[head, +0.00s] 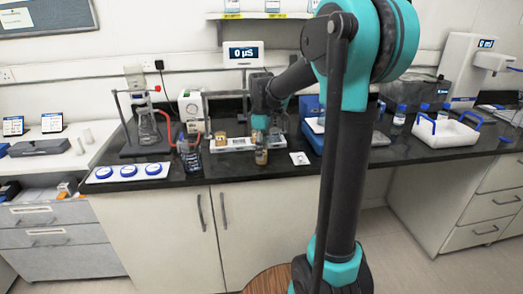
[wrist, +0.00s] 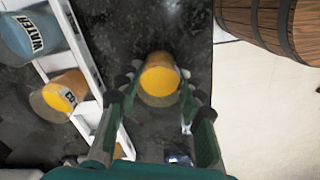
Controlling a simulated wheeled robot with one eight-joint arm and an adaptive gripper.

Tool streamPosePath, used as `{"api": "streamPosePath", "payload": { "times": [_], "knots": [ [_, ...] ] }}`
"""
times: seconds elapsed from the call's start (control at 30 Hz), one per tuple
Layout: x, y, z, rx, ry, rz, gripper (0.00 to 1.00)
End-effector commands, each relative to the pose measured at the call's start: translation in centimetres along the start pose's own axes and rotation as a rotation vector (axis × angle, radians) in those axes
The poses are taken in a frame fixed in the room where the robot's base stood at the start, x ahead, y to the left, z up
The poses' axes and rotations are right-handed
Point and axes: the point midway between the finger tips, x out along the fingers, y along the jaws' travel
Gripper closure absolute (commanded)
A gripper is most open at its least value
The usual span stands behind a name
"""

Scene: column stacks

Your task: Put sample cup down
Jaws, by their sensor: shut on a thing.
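The sample cup (wrist: 160,78), a clear cup with orange-yellow contents, is between the fingertips of my gripper (wrist: 158,92) in the wrist view. My gripper is shut on it. In the head view the cup (head: 261,157) is under my gripper (head: 261,146), at the front edge of the dark bench, in front of the white rack. I cannot tell whether its base touches the bench. A similar orange cup (wrist: 62,94) and a blue cup labelled WATER (wrist: 28,36) stand in the rack to its left in the wrist view.
The white rack (head: 234,149) stands just behind the held cup. A small white square pad (head: 299,158) lies to the right. A dark basket (head: 190,160) and a white tray with blue-lidded dishes (head: 128,172) are to the left. A wooden barrel (wrist: 270,22) is below the bench edge.

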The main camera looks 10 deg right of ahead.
Motion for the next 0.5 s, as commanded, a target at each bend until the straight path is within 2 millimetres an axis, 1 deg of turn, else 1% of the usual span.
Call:
{"api": "streamPosePath", "payload": {
  "times": [0.03,0.17,0.2,0.5],
  "knots": [
    [0.06,0.0,0.0,0.0,0.0,0.0,0.61],
    [0.04,0.0,0.0,0.0,0.0,0.0,0.44],
    [0.04,0.0,0.0,0.0,0.0,0.0,0.42],
    [-0.12,0.0,0.0,0.0,0.0,0.0,0.42]
  ]
}}
